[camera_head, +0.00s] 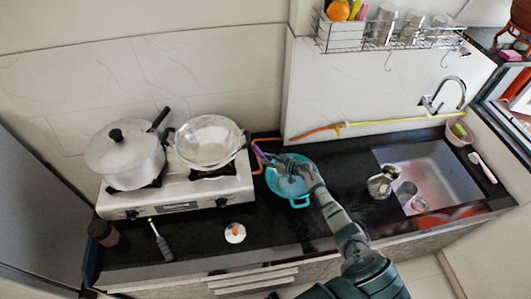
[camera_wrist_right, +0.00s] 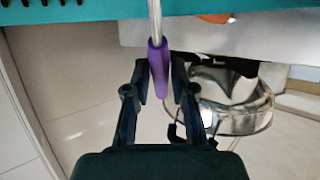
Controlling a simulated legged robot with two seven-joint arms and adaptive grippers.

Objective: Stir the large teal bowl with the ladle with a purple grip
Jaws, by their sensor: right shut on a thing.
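The large teal bowl (camera_head: 301,201) sits on the black counter, right of the stove, with a small handle at its front. My right gripper (camera_head: 283,165) is over the bowl and hides part of it. In the wrist view my right gripper (camera_wrist_right: 158,80) is shut on the purple grip (camera_wrist_right: 158,67) of the ladle, whose metal shaft (camera_wrist_right: 154,18) runs up out of frame. The purple grip also shows in the head view (camera_head: 261,154), at the bowl's upper left. The ladle's head is hidden. A teal surface with dark slots crosses the top of the wrist view. My left gripper is not in view.
A white stove (camera_head: 180,199) holds a lidded pot (camera_head: 124,160) and a glass-like pan (camera_head: 207,143). A metal jug (camera_head: 381,183) stands between the bowl and the sink (camera_head: 448,181). A wire rack (camera_head: 385,42) hangs above. The counter in front of the bowl is partly clear.

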